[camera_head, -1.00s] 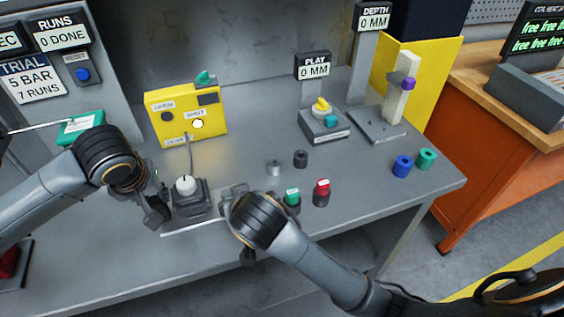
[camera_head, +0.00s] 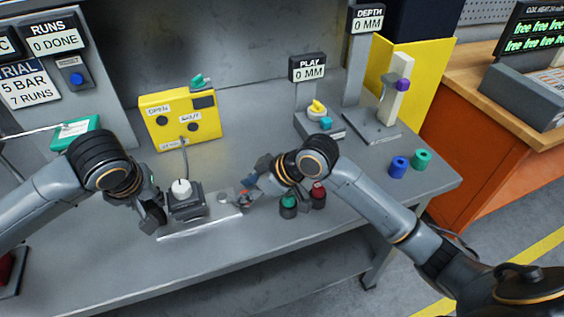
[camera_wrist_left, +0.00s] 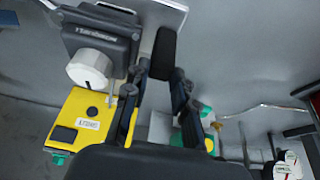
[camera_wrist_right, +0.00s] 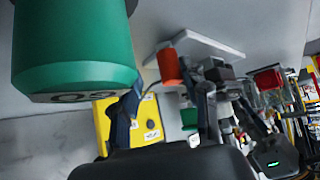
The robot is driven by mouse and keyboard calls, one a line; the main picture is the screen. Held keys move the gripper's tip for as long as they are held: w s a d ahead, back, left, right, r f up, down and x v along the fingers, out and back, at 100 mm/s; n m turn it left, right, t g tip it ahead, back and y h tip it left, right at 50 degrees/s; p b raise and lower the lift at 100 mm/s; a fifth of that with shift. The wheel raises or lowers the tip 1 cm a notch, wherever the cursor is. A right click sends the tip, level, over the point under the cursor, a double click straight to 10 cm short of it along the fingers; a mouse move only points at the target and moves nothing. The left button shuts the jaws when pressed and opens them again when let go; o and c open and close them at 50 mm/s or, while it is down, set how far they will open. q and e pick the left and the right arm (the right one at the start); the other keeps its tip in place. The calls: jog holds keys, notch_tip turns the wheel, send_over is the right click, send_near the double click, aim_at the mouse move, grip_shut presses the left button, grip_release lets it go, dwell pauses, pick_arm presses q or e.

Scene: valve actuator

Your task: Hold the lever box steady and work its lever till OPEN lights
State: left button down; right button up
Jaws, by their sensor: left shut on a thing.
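The lever box (camera_head: 187,203) is dark, with a white knob (camera_head: 181,188) on top, fixed to a pale plate (camera_head: 222,217) near the bench front. It also shows in the left wrist view (camera_wrist_left: 104,42). My left gripper (camera_head: 153,208) is shut at the box's left side; the exact contact is partly hidden. An orange grip (camera_wrist_right: 168,65), apparently the lever's, stands by the plate in the right wrist view. My right gripper (camera_head: 246,193) looks open near the plate's right end, around this grip. The yellow indicator box (camera_head: 180,118) has OPEN and SHUT lamps, both dark.
Green-topped (camera_head: 288,203) and red-topped (camera_head: 318,195) plugs stand close to my right gripper. Blue (camera_head: 398,167) and green (camera_head: 421,160) rings lie at the right. A cable joins the yellow box to the lever box. The bench's front left is clear.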

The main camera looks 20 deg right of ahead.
jog(key=shift+w+d+n+g+y, duration=0.25)
jog(key=shift+w+n+g+y, duration=0.25)
jog(key=shift+n, duration=0.3)
jog(key=v, duration=1.1)
jog(key=shift+d+r+n+g, duration=0.2)
jog(key=shift+r+n+g, duration=0.1)
jog(key=shift+r, duration=0.15)
jog(key=shift+w, duration=0.15)
